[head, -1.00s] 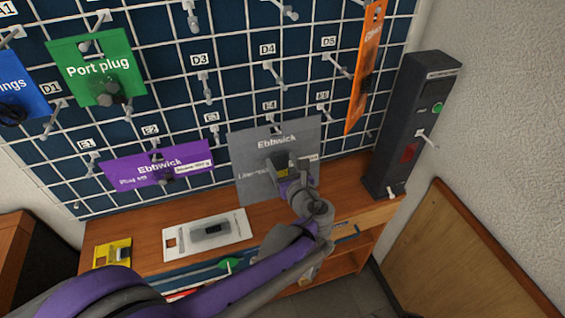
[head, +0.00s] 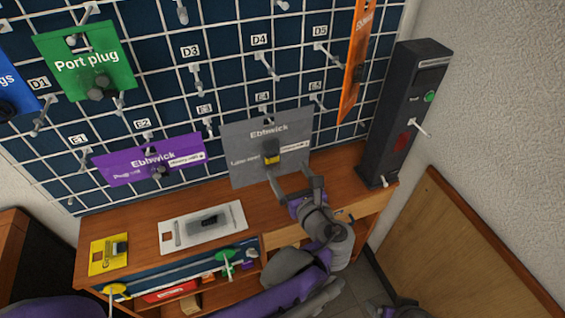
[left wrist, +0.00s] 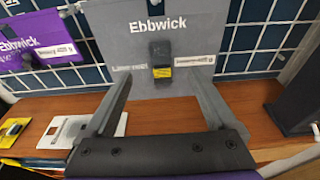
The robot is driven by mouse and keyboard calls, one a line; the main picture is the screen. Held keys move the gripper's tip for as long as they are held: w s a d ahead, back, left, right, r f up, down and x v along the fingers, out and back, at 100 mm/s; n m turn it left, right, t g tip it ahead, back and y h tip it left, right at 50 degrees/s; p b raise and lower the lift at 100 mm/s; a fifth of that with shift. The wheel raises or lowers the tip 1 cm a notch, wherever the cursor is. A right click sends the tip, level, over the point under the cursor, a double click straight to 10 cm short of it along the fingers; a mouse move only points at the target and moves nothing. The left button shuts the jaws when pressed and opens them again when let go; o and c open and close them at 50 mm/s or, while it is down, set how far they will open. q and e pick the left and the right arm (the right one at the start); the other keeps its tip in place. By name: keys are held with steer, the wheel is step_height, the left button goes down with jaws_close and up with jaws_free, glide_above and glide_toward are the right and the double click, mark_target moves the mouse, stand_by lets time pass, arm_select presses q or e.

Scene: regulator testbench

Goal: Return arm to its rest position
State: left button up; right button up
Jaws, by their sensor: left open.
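My left gripper (head: 296,190) is open and empty in the head view, its two fingers pointing up toward the grey Ebbwick card (head: 252,135). The card hangs at the hook labelled E4 on the grid panel, with a small dark item with a yellow label at its middle. In the left wrist view my left gripper (left wrist: 162,108) has its fingers wide apart, with the grey card (left wrist: 200,32) beyond them. The dark item on the card shows between the fingers, apart from both.
A dark upright device (head: 395,140) stands right on the wooden counter (head: 145,205). A white card (head: 180,237) and yellow card (head: 98,263) lie left.

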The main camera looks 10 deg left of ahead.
arm_select(q)
steer(key=s+a+f+n+g+h+p, duration=0.35)
steer(key=s+a+n+g, duration=0.25)
steer(key=s+a+n, duration=0.6)
steer(key=s+d+n+h+p, duration=0.2)
steer(key=s+n, duration=0.2)
steer(key=n, duration=0.4)
steer(key=s+d+n+g+h+p, duration=0.1)
steer(key=s+d+n+h+p, duration=0.1)
steer(key=n, duration=0.7)
steer(key=shift+s+f+g+h, duration=0.35)
steer(key=shift+s+h, duration=0.3)
steer(key=shift+s, duration=0.3)
arm_select(e)
step_height(320, 180, up, 9)
steer(key=w, duration=0.1)
steer(key=shift+w+f, duration=0.15)
steer(key=shift+w, duration=0.25)
arm_select(q)
steer(key=shift+d, duration=0.1)
steer(key=shift+c, duration=0.3)
arm_select(e)
steer(key=shift+c, duration=0.3)
